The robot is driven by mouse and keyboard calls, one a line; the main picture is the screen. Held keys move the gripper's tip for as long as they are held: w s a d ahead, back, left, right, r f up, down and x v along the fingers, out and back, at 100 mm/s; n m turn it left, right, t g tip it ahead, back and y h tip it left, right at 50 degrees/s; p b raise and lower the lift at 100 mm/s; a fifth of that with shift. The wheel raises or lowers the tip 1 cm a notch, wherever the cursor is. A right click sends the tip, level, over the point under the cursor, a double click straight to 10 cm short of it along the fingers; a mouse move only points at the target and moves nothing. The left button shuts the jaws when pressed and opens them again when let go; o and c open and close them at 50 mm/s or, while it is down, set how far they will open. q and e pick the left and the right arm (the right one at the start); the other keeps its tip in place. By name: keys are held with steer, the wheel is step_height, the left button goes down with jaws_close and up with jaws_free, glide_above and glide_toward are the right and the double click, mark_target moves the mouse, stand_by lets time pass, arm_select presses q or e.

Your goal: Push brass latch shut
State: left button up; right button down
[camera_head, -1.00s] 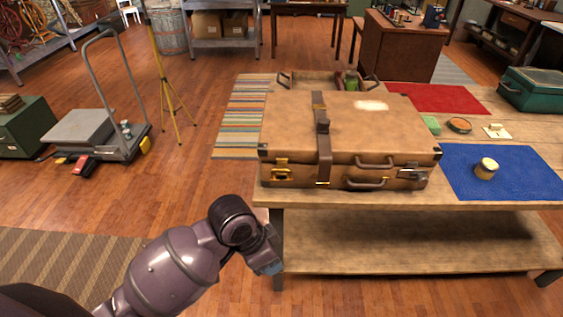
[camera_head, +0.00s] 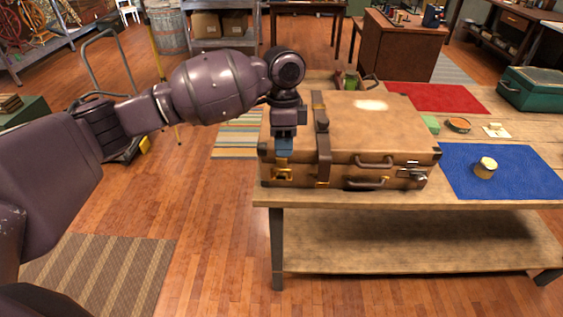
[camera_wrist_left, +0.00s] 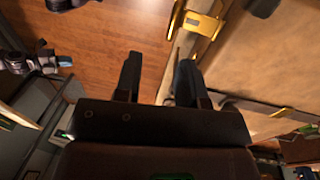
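A brown suitcase (camera_head: 372,128) lies closed on the wooden table, with a dark strap (camera_head: 322,135) over it. The brass latch (camera_head: 282,174) is on the front face near its left corner. It also shows in the left wrist view as a brass plate (camera_wrist_left: 200,22) near the top. I cannot tell how far the latch is closed. My left gripper (camera_head: 284,148) points down just above the latch at the lid's front edge; touching or apart is unclear. In the left wrist view its fingers (camera_wrist_left: 158,70) are apart with nothing between them. My right gripper is not in view.
A second latch (camera_head: 412,175) and two handles (camera_head: 374,162) are on the suitcase front to the right. A blue mat (camera_head: 520,178) with a small jar (camera_head: 486,168) lies right of the suitcase. The floor in front of the table is clear.

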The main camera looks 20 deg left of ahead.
arm_select(q)
step_height(320, 180, up, 4)
steer(key=w+a, duration=0.1)
steer(key=w, duration=0.1)
steer(key=b, duration=0.1)
glide_toward(281, 163)
steer(key=s+f, duration=0.1)
steer(key=s+d+f, duration=0.1)
steer(key=s+f, duration=0.1)
steer(key=s+d+f, duration=0.1)
steer(key=s+f, duration=0.1)
steer(key=shift+s, duration=0.25)
steer(key=shift+f, duration=0.25)
steer(key=shift+c, duration=0.6)
steer(key=c, duration=0.5)
jaws_close()
